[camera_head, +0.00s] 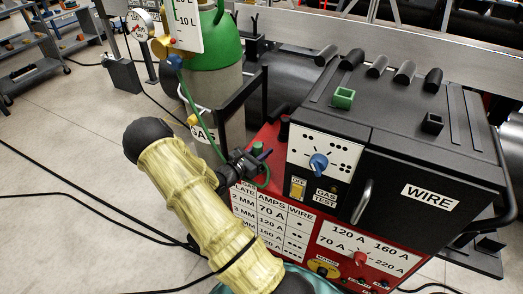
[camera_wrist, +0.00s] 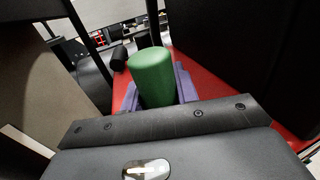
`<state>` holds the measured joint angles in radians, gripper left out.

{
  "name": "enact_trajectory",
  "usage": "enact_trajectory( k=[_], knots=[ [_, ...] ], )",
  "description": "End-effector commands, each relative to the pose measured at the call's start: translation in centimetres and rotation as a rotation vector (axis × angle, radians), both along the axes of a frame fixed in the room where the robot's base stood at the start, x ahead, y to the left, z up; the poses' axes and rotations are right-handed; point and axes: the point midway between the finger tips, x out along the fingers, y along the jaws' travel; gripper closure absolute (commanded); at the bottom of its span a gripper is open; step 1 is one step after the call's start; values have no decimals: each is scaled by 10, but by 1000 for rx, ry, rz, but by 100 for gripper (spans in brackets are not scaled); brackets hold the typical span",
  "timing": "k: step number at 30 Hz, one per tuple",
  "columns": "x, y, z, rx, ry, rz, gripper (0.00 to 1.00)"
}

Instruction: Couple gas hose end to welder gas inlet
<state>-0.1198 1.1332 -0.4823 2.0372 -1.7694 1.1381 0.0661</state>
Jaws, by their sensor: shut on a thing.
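The green gas hose (camera_head: 190,98) runs from a blue fitting under the regulator down to my gripper (camera_head: 257,155), beside the welder's left edge. My gripper is shut on the hose's green end (camera_head: 258,148). In the wrist view this end is a thick green cylinder (camera_wrist: 152,75) between purple finger pads, over the red deck. The welder (camera_head: 345,130) is a black and red machine with a white dial panel. I cannot make out its gas inlet for certain; my gripper and the hose end cover part of that side.
A green-topped gas cylinder (camera_head: 215,75) with a flow tube stands behind my gripper, beside a black frame post (camera_head: 252,95). A small green block (camera_head: 343,97) sits on the welder top. Dark cables cross the open floor (camera_head: 70,150) at left.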

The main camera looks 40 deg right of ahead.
Motion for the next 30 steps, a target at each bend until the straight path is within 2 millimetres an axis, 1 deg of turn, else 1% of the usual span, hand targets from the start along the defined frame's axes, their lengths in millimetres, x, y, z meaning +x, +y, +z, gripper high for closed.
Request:
enact_trajectory(
  k=[30],
  knots=[
    [0, 0, -21, -1, 0, 0, 95]
  ],
)
